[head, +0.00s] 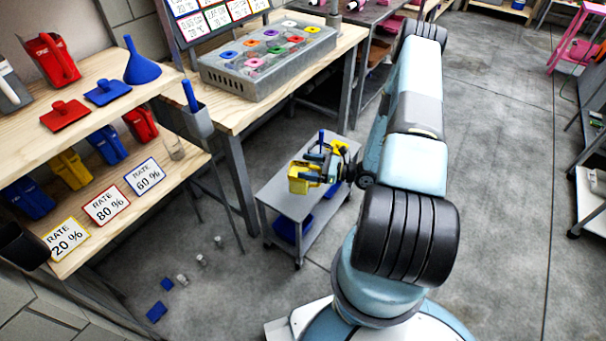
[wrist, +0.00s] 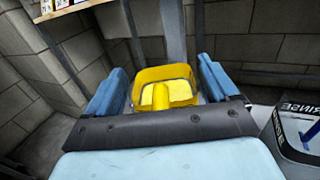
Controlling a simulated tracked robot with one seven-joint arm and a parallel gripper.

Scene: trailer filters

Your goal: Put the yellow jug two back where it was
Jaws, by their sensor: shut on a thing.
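A yellow jug (head: 302,180) is held by my gripper (head: 318,170), in front of my arm's end in the head view. It overlaps the top of a small grey cart (head: 285,193) there; I cannot tell how high above it the jug is. In the wrist view the jug (wrist: 140,76) sits between the two blue fingers, its open top showing. Another yellow jug (head: 70,169) stands on the lower shelf of the wooden rack at left, between blue jugs (head: 107,144) (head: 28,198).
Cards reading RATE 20 % (head: 70,239), 80 % (head: 106,206) and 60 % (head: 144,176) stand along the lower shelf's front. A blue funnel (head: 143,68) and red jug (head: 52,60) are on the upper shelf. A bin marked RINSE (wrist: 290,125) shows at the wrist view's right.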

